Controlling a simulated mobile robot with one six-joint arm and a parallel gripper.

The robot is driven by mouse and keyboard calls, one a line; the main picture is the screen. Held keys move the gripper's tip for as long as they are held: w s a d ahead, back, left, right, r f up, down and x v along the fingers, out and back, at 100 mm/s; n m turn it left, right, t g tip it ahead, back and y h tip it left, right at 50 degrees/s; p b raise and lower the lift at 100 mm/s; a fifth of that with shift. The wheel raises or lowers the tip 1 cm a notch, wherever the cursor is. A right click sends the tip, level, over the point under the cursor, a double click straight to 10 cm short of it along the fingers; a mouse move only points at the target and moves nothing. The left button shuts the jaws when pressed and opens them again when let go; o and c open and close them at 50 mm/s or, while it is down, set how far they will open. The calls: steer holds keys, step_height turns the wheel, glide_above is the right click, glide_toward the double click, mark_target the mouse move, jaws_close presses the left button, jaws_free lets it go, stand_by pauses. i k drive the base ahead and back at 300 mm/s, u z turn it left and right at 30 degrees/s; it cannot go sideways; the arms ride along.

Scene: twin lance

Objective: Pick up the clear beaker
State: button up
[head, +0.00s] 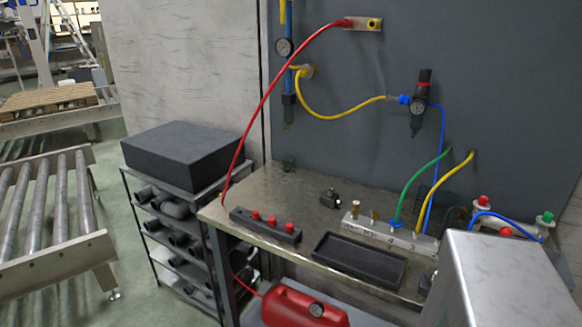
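A small see-through vessel that looks like the clear beaker (289,164) stands upright at the back left of the metal workbench (265,192), close to the wall panel. It is small and dim in the head view, so its rim and contents cannot be made out. Nothing touches it that I can see. My gripper is not in view.
A black block with red knobs (265,225), a black tray (358,260) and a manifold (390,233) with hoses line the bench front. A red hose (264,100) arches above the bench's left side. A grey box (510,280) blocks the lower right.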

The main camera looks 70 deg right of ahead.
mark_target(289, 164)
steer(key=z, duration=0.6)
steer(key=i, duration=0.8)
steer(key=z, duration=0.1)
